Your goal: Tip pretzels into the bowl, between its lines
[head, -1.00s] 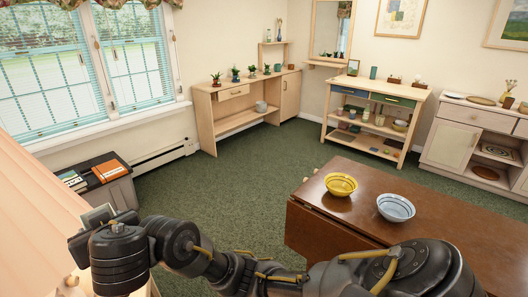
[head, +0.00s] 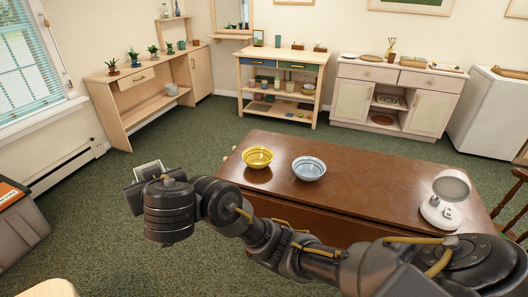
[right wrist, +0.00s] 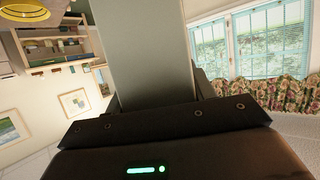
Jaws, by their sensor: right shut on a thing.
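My right gripper (head: 147,183) is at the left of the head view, shut on a grey-green box-like container (head: 149,169). The container fills the upper middle of the right wrist view (right wrist: 142,50) as a plain slab between the fingers; its contents are hidden and no pretzels show. A yellow bowl (head: 257,157) with ring lines stands on the brown table, and a pale blue bowl (head: 309,168) with ring lines stands to its right. The yellow bowl also shows at the top left of the right wrist view (right wrist: 28,8). The gripper is left of both bowls, apart from them. My left gripper is not in view.
The brown table (head: 375,180) has bare room around the bowls; a white device with a round head (head: 443,203) stands at its right. Shelves (head: 283,75) and a cabinet (head: 390,95) line the back wall. Green carpet lies left of the table.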

